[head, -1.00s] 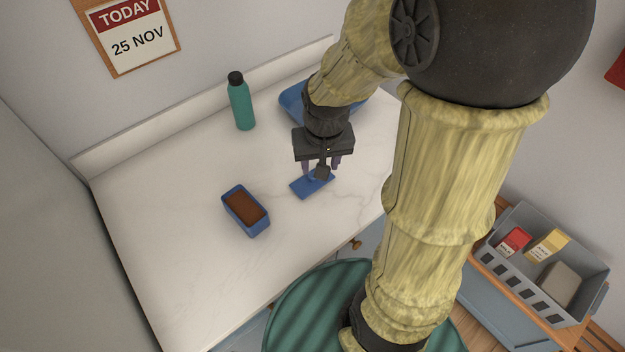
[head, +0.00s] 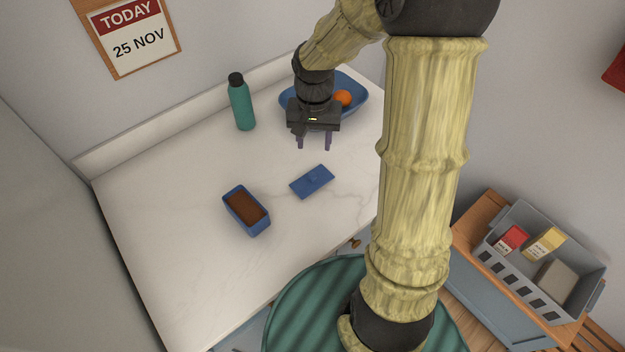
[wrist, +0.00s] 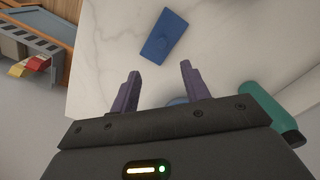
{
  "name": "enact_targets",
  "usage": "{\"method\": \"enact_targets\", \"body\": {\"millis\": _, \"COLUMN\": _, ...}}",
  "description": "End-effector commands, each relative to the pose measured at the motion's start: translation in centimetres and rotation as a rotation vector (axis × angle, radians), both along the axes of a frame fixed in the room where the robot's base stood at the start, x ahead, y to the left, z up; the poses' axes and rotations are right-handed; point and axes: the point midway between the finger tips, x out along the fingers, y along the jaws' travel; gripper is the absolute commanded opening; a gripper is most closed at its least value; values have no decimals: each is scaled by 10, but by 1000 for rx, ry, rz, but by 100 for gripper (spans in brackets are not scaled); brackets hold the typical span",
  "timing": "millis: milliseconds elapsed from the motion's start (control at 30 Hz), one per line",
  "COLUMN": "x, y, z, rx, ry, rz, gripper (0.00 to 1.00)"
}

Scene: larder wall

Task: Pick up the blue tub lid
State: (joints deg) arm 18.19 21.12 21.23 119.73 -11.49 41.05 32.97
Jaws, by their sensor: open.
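The blue tub (head: 246,211) with brown contents stands open to the left of the lid.
A teal bottle (head: 241,102) stands at the back of the counter (head: 160,180). A blue bowl (head: 357,97) with an orange fruit (head: 343,98) sits behind my gripper. A grey crate (head: 522,285) with packages stands at the right. The counter around the lid is clear.

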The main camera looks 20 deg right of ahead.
Motion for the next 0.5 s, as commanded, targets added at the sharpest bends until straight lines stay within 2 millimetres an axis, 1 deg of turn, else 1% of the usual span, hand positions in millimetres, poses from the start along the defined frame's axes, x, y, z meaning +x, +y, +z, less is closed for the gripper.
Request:
{"method": "enact_targets", "body": {"millis": 33, "x": -1, "y": 0, "z": -10, "rx": 2, "ry": 7, "rz": 2, "gripper": 46}}
{"method": "enact_targets", "body": {"millis": 300, "x": -1, "y": 1, "z": -57, "rx": 2, "ry": 5, "rz": 2, "gripper": 46}}
{"method": "enact_targets", "body": {"millis": 400, "x": -1, "y": 1, "z": -74, "rx": 1, "ry": 5, "rz": 3, "gripper": 46}}
{"method": "enact_targets", "body": {"millis": 500, "x": 0, "y": 1, "z": -84, "rx": 0, "ry": 3, "rz": 1, "gripper": 46}}
